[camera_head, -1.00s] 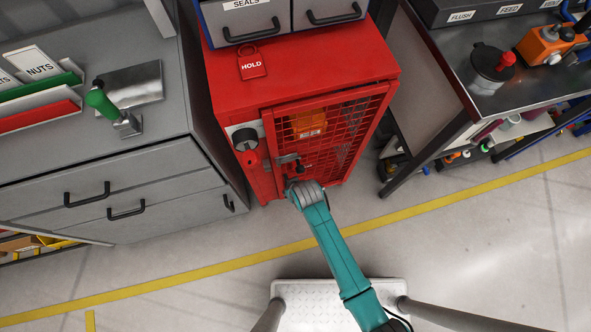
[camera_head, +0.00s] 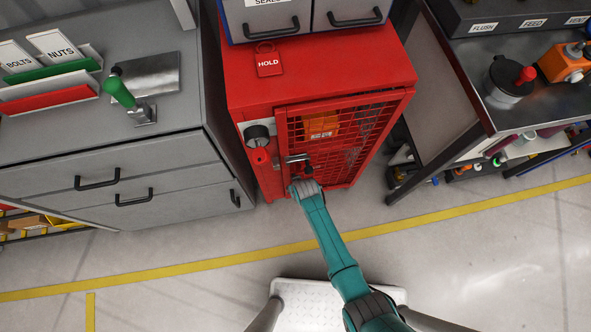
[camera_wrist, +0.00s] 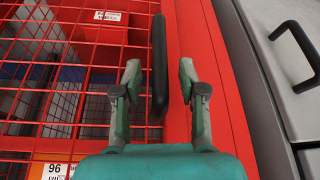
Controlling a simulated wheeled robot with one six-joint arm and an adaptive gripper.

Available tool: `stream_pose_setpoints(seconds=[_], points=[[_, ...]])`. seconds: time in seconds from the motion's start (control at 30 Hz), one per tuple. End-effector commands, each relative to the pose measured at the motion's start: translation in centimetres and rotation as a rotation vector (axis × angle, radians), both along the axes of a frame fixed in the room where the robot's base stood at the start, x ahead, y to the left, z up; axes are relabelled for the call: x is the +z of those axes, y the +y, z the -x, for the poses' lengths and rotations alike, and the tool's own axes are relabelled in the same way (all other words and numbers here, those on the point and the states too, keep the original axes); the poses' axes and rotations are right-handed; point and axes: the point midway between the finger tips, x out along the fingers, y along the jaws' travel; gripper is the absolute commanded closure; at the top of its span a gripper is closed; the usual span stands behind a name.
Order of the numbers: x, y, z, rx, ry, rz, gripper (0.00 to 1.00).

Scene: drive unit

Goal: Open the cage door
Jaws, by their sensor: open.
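The cage door (camera_head: 345,108) is a red mesh panel on the front of a red cabinet (camera_head: 313,70). In the wrist view its mesh (camera_wrist: 70,50) fills the left side. A black bar handle (camera_wrist: 159,65) runs upright along the door's red edge. My gripper (camera_wrist: 160,75) is open, with one finger on each side of the handle. No firm contact shows. In the head view my gripper (camera_head: 301,182) is at the door's lower left side, by a grey latch (camera_head: 297,158); its fingertips are hard to make out. I cannot tell if the door is slightly ajar.
A round dial (camera_head: 257,134) and a red knob (camera_head: 261,157) sit left of the door. A red HOLD tag (camera_head: 268,61) lies on the cabinet top. Grey drawers (camera_head: 110,180) stand left, a metal bench (camera_head: 500,110) right. The floor in front is clear.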

Motion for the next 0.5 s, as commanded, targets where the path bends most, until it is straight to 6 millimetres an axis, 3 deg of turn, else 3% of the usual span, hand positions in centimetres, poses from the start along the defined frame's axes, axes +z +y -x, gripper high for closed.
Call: stream_pose_setpoints(seconds=[0.37, 0.5], points=[[-0.35, 0.05, -0.09, 0.000, 0.000, 0.000, 0.59], [-0.34, 0.05, -0.09, 0.000, 0.000, 0.000, 0.94]])
